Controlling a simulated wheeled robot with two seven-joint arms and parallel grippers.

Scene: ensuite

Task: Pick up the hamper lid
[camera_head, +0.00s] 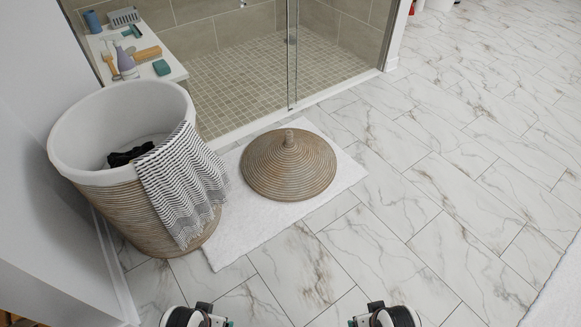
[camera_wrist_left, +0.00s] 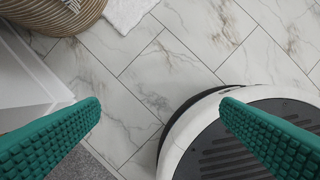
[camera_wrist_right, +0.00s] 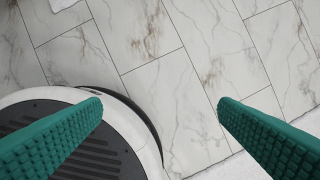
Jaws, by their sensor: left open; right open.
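The hamper lid (camera_head: 289,167) is a round, woven, tan cone with a small knob on top. It lies knob up on the white bath mat (camera_head: 233,236) on the floor. The open hamper (camera_head: 118,218) stands to its left, a woven basket with a white liner. My left gripper (camera_head: 212,321) and right gripper (camera_head: 360,321) are only just in view at the bottom of the head view, well short of the lid and apart from it. In the wrist views, the green fingers of the left gripper (camera_wrist_left: 160,105) and right gripper (camera_wrist_right: 160,105) are spread, with nothing between them.
A striped towel (camera_head: 184,182) hangs over the hamper's rim, and dark cloth (camera_head: 130,154) lies inside. A bench (camera_head: 165,82) with bottles and brushes stands behind it. The shower's glass edge (camera_head: 292,55) rises behind the mat. Marble floor (camera_head: 440,190) to the right is clear.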

